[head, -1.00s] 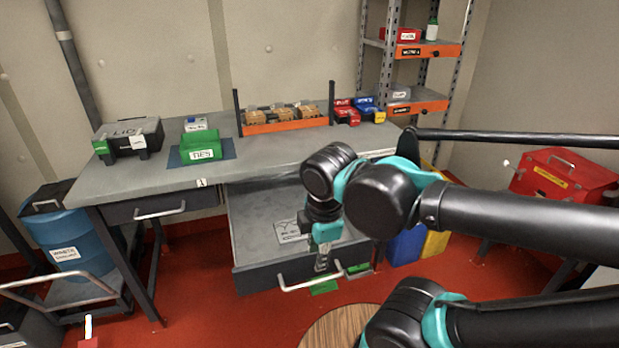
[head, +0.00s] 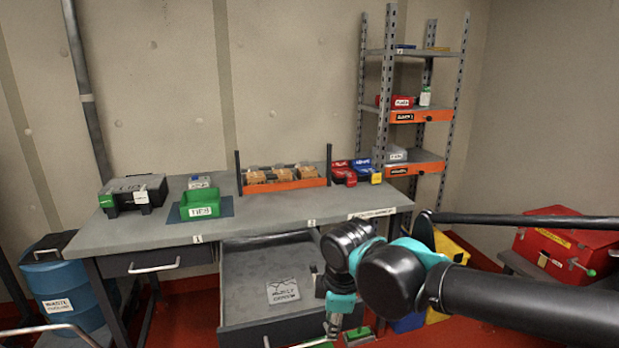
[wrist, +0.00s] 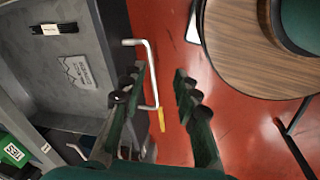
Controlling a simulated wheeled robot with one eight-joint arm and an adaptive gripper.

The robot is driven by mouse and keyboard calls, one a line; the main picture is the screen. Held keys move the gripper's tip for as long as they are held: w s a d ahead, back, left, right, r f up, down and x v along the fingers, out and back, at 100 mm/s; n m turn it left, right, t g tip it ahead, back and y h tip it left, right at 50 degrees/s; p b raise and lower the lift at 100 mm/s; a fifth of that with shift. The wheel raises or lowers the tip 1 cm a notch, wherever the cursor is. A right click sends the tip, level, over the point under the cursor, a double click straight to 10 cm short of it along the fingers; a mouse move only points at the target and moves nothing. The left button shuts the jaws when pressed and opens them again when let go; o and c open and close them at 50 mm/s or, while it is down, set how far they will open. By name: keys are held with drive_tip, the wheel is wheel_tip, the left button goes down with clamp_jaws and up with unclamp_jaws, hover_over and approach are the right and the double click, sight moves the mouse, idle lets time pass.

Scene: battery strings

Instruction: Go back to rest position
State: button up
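My gripper (head: 335,326) hangs at the front right of the open drawer (head: 242,268) under the workbench, fingers pointing down. In the wrist view my gripper (wrist: 156,92) has its two dark fingers spread apart, with nothing held between them. The drawer handle (wrist: 151,65) shows in the gap between the fingers; I cannot tell how far below them it lies. In the drawer are a grey label plate (head: 283,291) and a small black bundle (wrist: 55,28). My arm comes in from the right, bent at the elbow.
The workbench (head: 270,218) carries a black toolbox (head: 133,194), a green bin (head: 200,203) and an orange rack (head: 285,186). A shelf unit (head: 419,116) stands behind it. A red case (head: 565,246) is at right. A round wooden top (wrist: 245,60) is beside my gripper.

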drive_tip(key=w+d+f+m+t, duration=0.1)
drive_tip(key=w+d+f+m, duration=0.2)
drive_tip(key=d+m, duration=0.4)
drive_tip(key=w+d+f+m, duration=0.4)
drive_tip(key=d+m, duration=0.3)
drive_tip(key=m, duration=0.3)
drive_tip(key=shift+f+m+t+h, duration=0.3)
drive_tip(key=shift+f+t+h, duration=0.1)
drive_tip(key=shift+f, duration=0.25)
